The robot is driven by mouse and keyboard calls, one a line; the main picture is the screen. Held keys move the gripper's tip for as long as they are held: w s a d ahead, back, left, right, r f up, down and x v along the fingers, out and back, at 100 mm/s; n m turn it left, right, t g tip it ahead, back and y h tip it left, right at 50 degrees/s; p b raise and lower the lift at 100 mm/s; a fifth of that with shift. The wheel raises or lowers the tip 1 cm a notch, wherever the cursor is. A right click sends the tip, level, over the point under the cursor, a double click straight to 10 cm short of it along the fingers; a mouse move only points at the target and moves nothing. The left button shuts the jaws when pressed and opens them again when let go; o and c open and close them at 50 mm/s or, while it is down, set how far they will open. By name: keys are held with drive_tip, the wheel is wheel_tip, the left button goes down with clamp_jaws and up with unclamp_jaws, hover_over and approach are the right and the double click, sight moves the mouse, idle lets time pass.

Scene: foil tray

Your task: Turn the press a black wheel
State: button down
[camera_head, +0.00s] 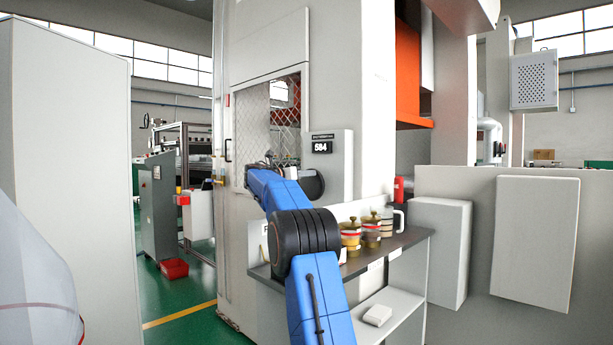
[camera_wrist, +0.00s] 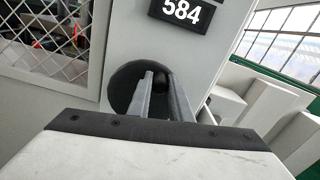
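The black wheel (camera_head: 313,185) is a dark round disc on the grey panel of the press (camera_head: 339,160), under the sign reading 584. In the wrist view the wheel (camera_wrist: 124,84) shows behind and left of my fingers. My gripper (camera_wrist: 160,78) points at the wheel's right part, with its two grey fingers a little apart. A small dark knob (camera_wrist: 160,83) shows between the fingertips. I cannot tell whether the fingers touch it or grip it. In the head view my blue arm reaches to the panel and the fingers are hard to make out.
A mesh window (camera_head: 287,110) is left of the wheel. A white block (camera_head: 377,315) lies on the lower shelf. A grey cabinet (camera_head: 65,130) stands at the left.

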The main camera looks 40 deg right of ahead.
drive_tip(key=shift+w, duration=0.1)
drive_tip(key=shift+w+a+r+n, duration=0.1)
drive_tip(key=shift+w+n, duration=0.25)
drive_tip(key=shift+n, duration=0.55)
drive_tip(key=shift+w+n, duration=0.35)
drive_tip(key=shift+n, duration=0.55)
drive_tip(key=c, duration=1.6)
unclamp_jaws()
drive_tip(key=shift+a, duration=0.1)
drive_tip(key=a, duration=0.5)
drive_tip(key=s+a, duration=0.1)
drive_tip(key=a, duration=1.1)
drive_tip(key=shift+s+a, duration=0.1)
drive_tip(key=shift+s, duration=0.1)
